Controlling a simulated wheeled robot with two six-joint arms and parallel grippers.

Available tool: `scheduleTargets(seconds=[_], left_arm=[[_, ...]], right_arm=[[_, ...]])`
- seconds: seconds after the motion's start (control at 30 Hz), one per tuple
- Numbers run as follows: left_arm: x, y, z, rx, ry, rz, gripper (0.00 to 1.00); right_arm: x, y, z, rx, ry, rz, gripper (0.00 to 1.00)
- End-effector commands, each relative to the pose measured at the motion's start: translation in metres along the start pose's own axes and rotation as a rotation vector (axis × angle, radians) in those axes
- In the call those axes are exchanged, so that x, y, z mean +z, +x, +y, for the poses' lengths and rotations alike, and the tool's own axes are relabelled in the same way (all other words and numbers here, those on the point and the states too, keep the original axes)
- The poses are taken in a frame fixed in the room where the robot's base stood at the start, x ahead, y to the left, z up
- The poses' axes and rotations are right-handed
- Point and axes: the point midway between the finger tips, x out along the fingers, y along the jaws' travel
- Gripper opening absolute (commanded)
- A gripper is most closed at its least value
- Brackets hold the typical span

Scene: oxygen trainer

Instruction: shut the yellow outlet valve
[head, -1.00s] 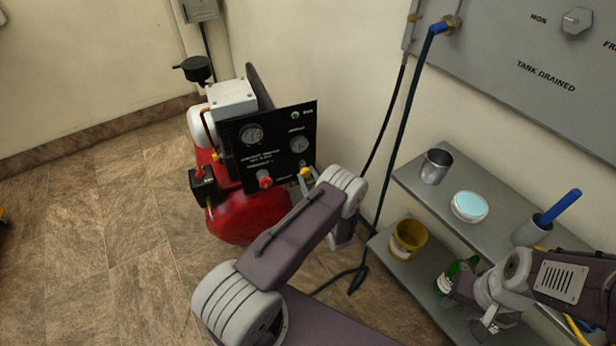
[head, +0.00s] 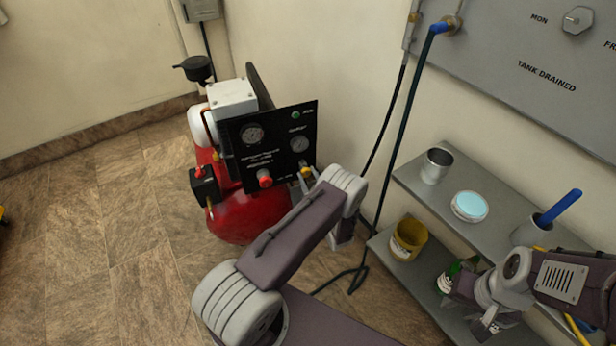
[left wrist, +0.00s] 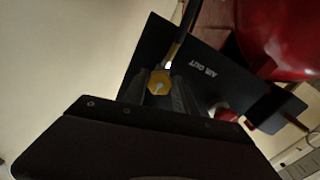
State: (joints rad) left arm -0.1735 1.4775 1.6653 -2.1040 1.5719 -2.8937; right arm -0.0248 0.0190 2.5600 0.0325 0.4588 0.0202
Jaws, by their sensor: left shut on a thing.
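The yellow outlet valve (head: 306,171) is at the lower right of the black gauge panel (head: 250,150) on the red compressor. In the left wrist view the yellow valve knob (left wrist: 158,82) sits between my left gripper's fingers, beside the "AIR OUT" lettering. My left gripper (left wrist: 163,92) is shut on it. In the head view my forearm partly hides that gripper. My right gripper (head: 484,327) is at the lower right by the lower shelf, and its jaws are too small and partly hidden to read.
A red knob (head: 264,179) is on the panel, left of the valve. A dark hose (head: 400,130) hangs along the wall. At right, shelves hold a metal cup (head: 437,166), a round blue-topped dish (head: 469,206), a yellow pot (head: 409,239) and a green bottle (head: 456,274).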

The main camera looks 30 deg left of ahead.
Motion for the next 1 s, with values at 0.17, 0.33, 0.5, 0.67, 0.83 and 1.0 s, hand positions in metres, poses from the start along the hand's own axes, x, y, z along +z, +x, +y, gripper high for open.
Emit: scheduleTargets(seconds=[0.17, 0.33, 0.5, 0.67, 0.83, 1.0], left_arm=[[0.002, -0.001, -0.001, -0.001, 0.003, -0.004, 0.55], [0.001, 0.0, -0.001, -0.001, 0.001, -0.002, 0.55], [-0.001, -0.015, 0.001, 0.004, 0.002, -0.004, 0.55], [-0.001, -0.052, 0.001, 0.006, 0.005, -0.005, 0.55], [0.0, -0.082, 0.001, 0.003, 0.003, -0.004, 0.55], [0.001, -0.092, -0.001, 0.0, 0.002, -0.003, 0.55]], right_arm=[[0.0, 0.0, 0.0, 0.0, 0.0, 0.0, 0.33], [0.0, 0.0, 0.0, 0.0, 0.0, 0.0, 0.33], [-0.001, -0.005, 0.0, 0.0, 0.0, 0.0, 0.33], [-0.001, -0.014, 0.0, 0.0, 0.0, 0.0, 0.33], [-0.002, -0.018, 0.0, 0.0, 0.0, 0.0, 0.33], [-0.002, -0.018, 0.0, 0.0, 0.0, 0.0, 0.33]])
